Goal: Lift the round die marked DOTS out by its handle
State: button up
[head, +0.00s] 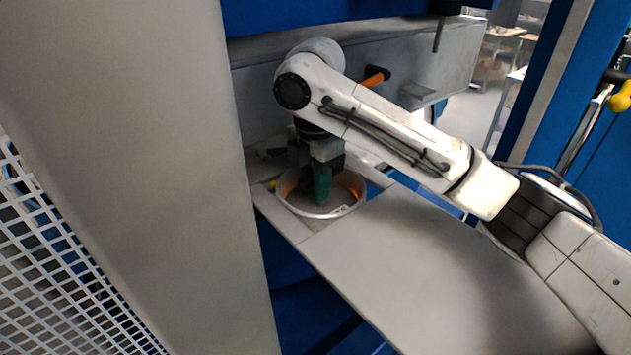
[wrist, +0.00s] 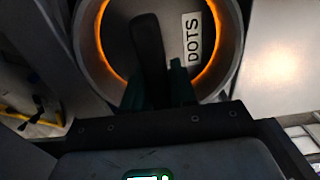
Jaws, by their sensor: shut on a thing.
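The round die (head: 345,209) is a grey metal ring-shaped piece set in the opening of a grey table plate. In the wrist view the die (wrist: 228,88) carries a white label reading DOTS (wrist: 193,38), and an orange glow rings its inside. A dark upright handle (wrist: 147,40) stands at its middle. My gripper (head: 321,185), with green fingers, reaches down into the die from above. In the wrist view my gripper (wrist: 158,85) is shut on the handle. The handle is mostly hidden by the fingers in the head view.
The grey table plate (head: 410,250) is bare to the right of the die. A grey machine wall (head: 255,95) stands behind, with an orange handle (head: 374,77) on it. A large grey panel (head: 150,150) rises close on the left.

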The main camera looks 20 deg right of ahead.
grip_shut()
jog(key=shift+r, duration=0.1)
dwell(0.8)
jog(key=shift+r+p, duration=1.45)
jog(key=shift+r, duration=0.1)
jog(key=shift+r+p, duration=0.35)
jog(key=shift+r, duration=0.95)
notch_tip(320, 180, up, 11)
jog(key=shift+r, duration=0.15)
dwell(0.4)
jog(key=shift+r, duration=0.1)
